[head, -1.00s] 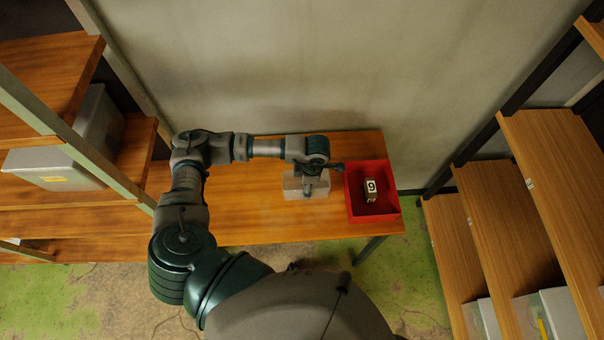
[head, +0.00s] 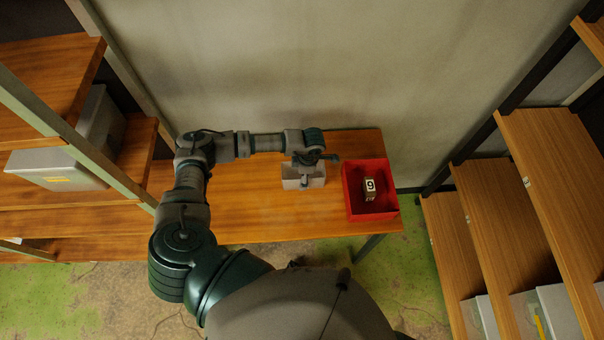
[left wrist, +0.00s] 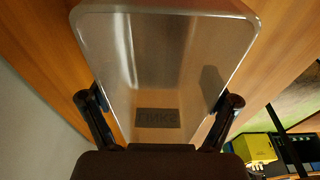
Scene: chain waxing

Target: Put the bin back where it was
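The grey, see-through bin (head: 304,183) is over the wooden table, left of the red box. I cannot tell whether it touches the tabletop. My left gripper (head: 306,170) is at the bin. In the left wrist view the bin (left wrist: 150,60) fills the middle, looks empty inside, and has a dark label on its near wall with lettering that reads reversed. The left gripper's fingers (left wrist: 162,100) press against the bin's two sides. My right gripper is not in view.
An open red box (head: 351,210) on the table (head: 250,215) holds a small item (head: 370,189) marked 9. Shelves with a grey bin (head: 75,160) stand left; more shelves (head: 510,210) with bins stand right. A wall is behind. The table's left part is clear.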

